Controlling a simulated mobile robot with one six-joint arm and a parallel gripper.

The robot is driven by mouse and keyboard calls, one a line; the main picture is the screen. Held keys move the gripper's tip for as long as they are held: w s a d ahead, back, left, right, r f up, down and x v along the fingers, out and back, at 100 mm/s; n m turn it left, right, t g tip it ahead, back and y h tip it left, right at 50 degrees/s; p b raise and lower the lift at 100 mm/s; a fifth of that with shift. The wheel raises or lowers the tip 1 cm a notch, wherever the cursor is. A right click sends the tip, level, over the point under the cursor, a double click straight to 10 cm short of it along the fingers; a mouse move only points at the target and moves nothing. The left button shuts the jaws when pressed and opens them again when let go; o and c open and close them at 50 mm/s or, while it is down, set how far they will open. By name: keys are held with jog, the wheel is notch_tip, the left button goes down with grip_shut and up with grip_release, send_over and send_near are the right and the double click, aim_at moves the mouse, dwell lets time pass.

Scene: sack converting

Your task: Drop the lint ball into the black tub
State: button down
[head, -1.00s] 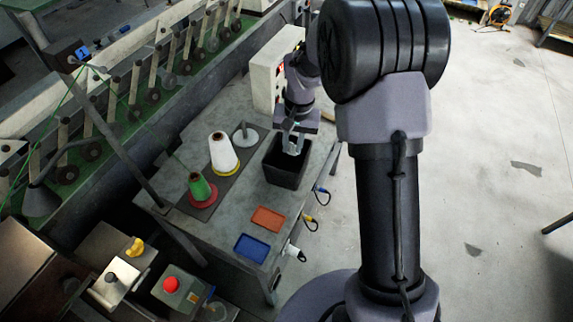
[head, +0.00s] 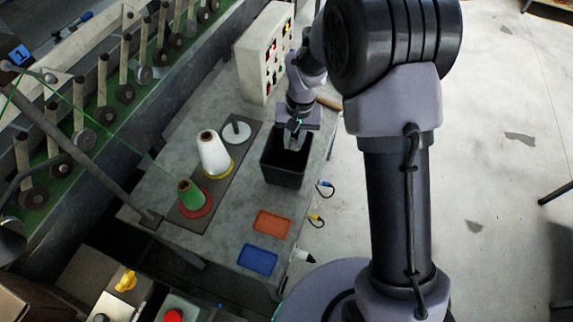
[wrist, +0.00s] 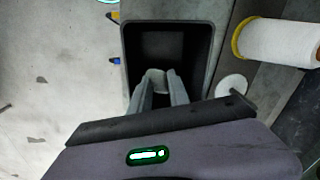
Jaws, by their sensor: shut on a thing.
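The black tub (head: 283,172) stands on the grey table near its right edge, open at the top. My gripper (head: 292,143) points down at the tub's mouth, and its fingertips overlap the opening. In the wrist view my gripper (wrist: 158,82) has its fingers closed on a small pale grey lint ball (wrist: 155,75), in front of the dark inside of the tub (wrist: 206,50). The fingers partly cover the ball. I cannot tell exactly how far the fingertips are above the tub's floor. In the head view the ball is too small to make out.
A white yarn cone (head: 213,155), a green cone (head: 191,193) and an empty round holder (head: 236,133) stand left of the tub. An orange tray (head: 272,222) and a blue tray (head: 257,259) lie nearer. A control box (head: 265,50) stands behind.

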jog(key=c, duration=1.2)
grip_release()
jog(key=shift+r, duration=0.1)
jog(key=shift+o, duration=0.2)
notch_tip(320, 180, up, 17)
jog(key=d+p, duration=0.1)
jog(key=p, duration=0.4)
jog(key=shift+d+r, duration=0.15)
jog(key=shift+d, duration=0.1)
